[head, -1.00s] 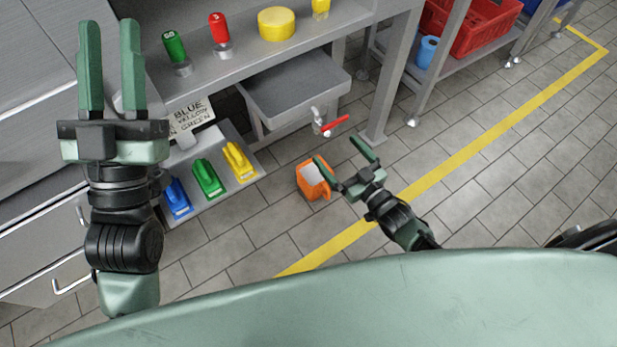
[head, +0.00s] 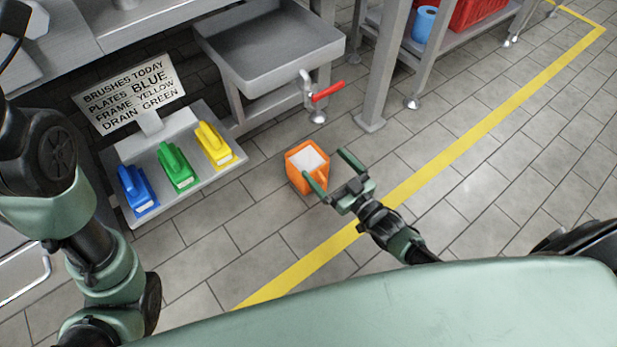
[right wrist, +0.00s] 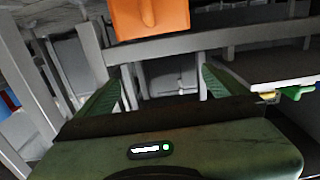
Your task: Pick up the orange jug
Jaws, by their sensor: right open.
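The orange jug (head: 294,174), pale inside, appears to stand upright on the tiled floor in the head view. It also shows at the top of the right wrist view (right wrist: 165,20), cut off by the picture's edge. My right gripper (head: 327,169) is open and empty, just right of the jug. One finger overlaps the jug's lower right side in the head view; I cannot tell if it touches. Both open fingers show in the right wrist view (right wrist: 164,82), with the jug ahead of them. My left arm is at the left edge of the head view; its fingers are out of frame.
Blue, green and yellow brushes (head: 178,166) lie on a grey tray with a sign (head: 130,93) left of the jug. A basin (head: 268,50) with a red-handled tap (head: 327,92) is behind. A table leg (head: 383,75) stands behind right. Floor to the right is clear.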

